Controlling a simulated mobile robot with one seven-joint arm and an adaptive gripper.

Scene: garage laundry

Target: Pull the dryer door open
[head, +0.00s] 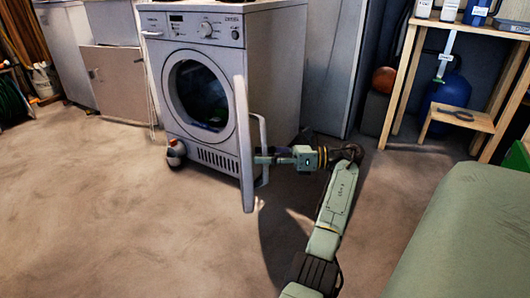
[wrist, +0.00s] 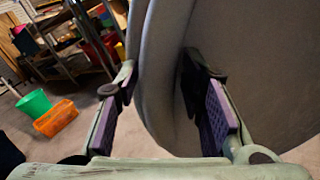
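The white dryer (head: 265,60) stands at the back centre in the head view. Its door (head: 243,130) stands swung out from the front and shows nearly edge-on, with a bar handle (head: 264,135) on its right side. The round opening (head: 200,95) is dark inside. My gripper (head: 262,158) is at the right side of the door, by the lower part of the handle. In the wrist view the grey door (wrist: 255,60) fills the middle and right. My gripper's fingers (wrist: 160,115) are spread apart, with the door's rounded edge between them. Whether they touch it is unclear.
A wooden shelf (head: 407,75) stands at the right, with a green surface (head: 470,235) in front. Green (wrist: 34,103) and orange (wrist: 55,118) bins show in the wrist view. The floor at left is clear.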

